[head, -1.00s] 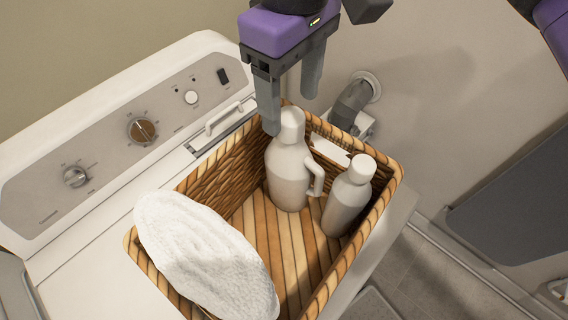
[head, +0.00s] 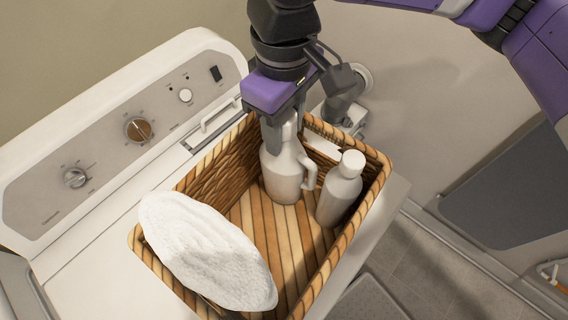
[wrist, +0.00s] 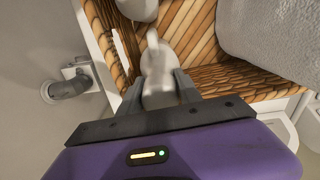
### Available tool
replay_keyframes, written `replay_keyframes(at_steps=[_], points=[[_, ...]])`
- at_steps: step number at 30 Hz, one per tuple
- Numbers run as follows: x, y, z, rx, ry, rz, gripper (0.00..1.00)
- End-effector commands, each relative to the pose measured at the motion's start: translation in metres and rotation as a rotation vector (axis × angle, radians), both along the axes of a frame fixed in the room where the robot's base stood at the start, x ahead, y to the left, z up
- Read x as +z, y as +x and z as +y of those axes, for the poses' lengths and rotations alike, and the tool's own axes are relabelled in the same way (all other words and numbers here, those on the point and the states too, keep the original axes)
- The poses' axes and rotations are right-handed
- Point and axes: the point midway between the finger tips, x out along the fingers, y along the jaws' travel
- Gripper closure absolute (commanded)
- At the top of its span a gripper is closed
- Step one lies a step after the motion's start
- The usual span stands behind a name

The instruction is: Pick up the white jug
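The white jug (head: 285,175) stands upright in the wicker basket (head: 225,205), near its back corner, with its handle toward the right. My gripper (head: 284,132) is over the jug from above, with its fingers on either side of the jug's top. In the wrist view, the jug's top (wrist: 158,88) sits between the two fingertips of my gripper (wrist: 158,86), which look spread around it. Whether either finger touches the jug is hard to tell. The jug's cap is partly hidden by the fingers in the head view.
A second white bottle (head: 340,190) stands close to the right of the jug. A white towel (head: 205,250) lies over the basket's front left side. The basket rests on a white washing machine (head: 90,265) with a raised control panel. A pipe (head: 345,100) is on the wall behind.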

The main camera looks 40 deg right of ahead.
Motion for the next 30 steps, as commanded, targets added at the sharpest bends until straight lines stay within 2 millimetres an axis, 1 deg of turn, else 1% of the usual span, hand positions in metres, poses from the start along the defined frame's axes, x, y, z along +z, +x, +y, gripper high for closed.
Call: replay_keyframes(at_steps=[1,4,16,20,23,26,29,30], points=[[0.000,0.000,0.000,0.000,0.000,0.000,0.80],[0.000,0.000,0.000,0.000,0.000,0.000,0.99],[0.002,0.000,0.000,-0.001,0.000,-0.002,1.00],[0.008,0.001,0.000,0.000,-0.001,-0.002,1.00],[0.019,0.001,-0.001,-0.001,-0.002,-0.004,1.00],[0.037,0.002,-0.001,-0.002,-0.003,-0.006,1.00],[0.061,0.001,0.000,-0.001,-0.002,-0.007,1.00],[0.071,0.002,0.000,-0.002,-0.002,-0.007,1.00]])
